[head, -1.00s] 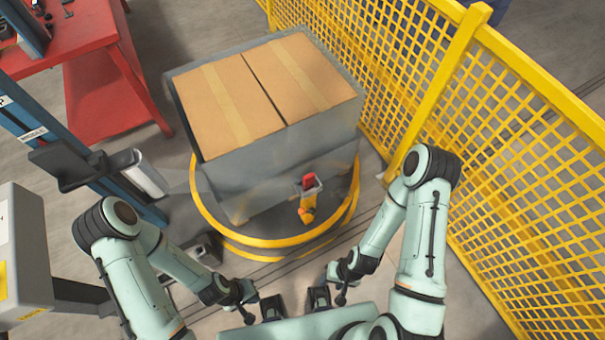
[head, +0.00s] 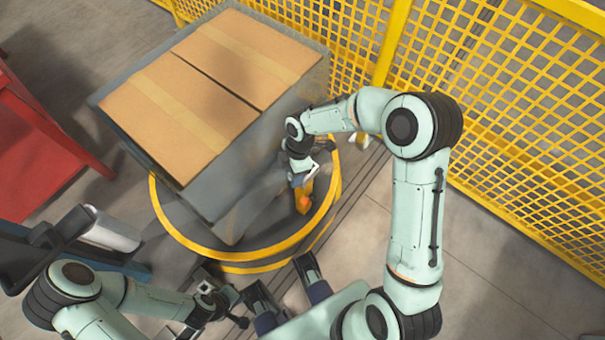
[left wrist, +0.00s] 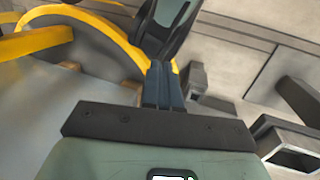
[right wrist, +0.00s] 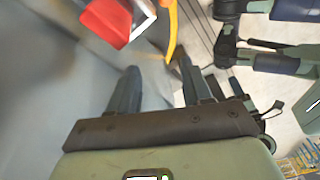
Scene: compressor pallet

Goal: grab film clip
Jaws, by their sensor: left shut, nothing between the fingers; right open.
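The film clip appears to be the red piece with a pale metal frame (right wrist: 108,20) at the top of the right wrist view, beside the grey wrapped load. A yellow-orange piece (head: 304,196) shows just below it in the head view. My right gripper (right wrist: 158,68) is open and empty, its fingers short of the red piece in that view. In the head view my right gripper (head: 300,176) is at the load's front corner and hides most of the clip. My left gripper (left wrist: 158,72) is shut and empty, low near my base.
The wrapped load (head: 235,185) carries cardboard boxes (head: 185,110) and stands inside a yellow ring (head: 262,252). A yellow mesh fence (head: 510,110) runs behind and right. A red workbench (head: 45,160) is at left. Floor right of the ring is clear.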

